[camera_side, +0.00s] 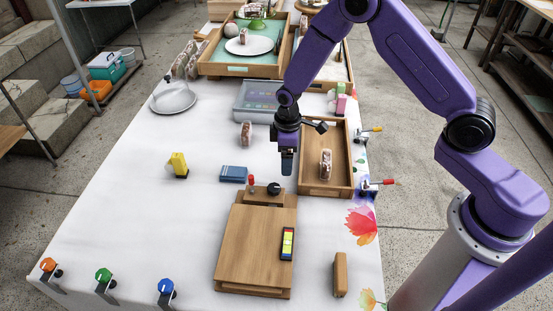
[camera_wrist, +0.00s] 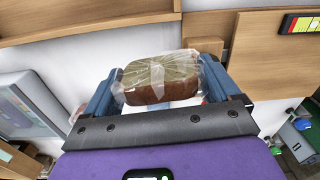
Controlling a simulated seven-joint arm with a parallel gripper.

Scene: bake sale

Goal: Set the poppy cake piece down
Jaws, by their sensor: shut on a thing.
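My gripper (camera_side: 287,160) hangs over the white table, just left of the open wooden tray (camera_side: 310,190) and behind the wooden board (camera_side: 245,265). In the wrist view its two blue fingers (camera_wrist: 160,88) are shut on a cake piece in clear film (camera_wrist: 160,80), which I take as the poppy cake piece. It has a greenish top face and a brown side, and lies across between the fingertips. I cannot make out the held piece in the side view. Another wrapped piece (camera_side: 326,163) stands in the wooden tray, and another (camera_side: 246,133) stands on the table left of my gripper.
A blue box (camera_side: 233,174) and a yellow object (camera_side: 178,165) lie to the left. The board bears a small coloured device (camera_side: 287,244). A plate (camera_side: 174,97) is at the back left. The front left tabletop is mostly clear.

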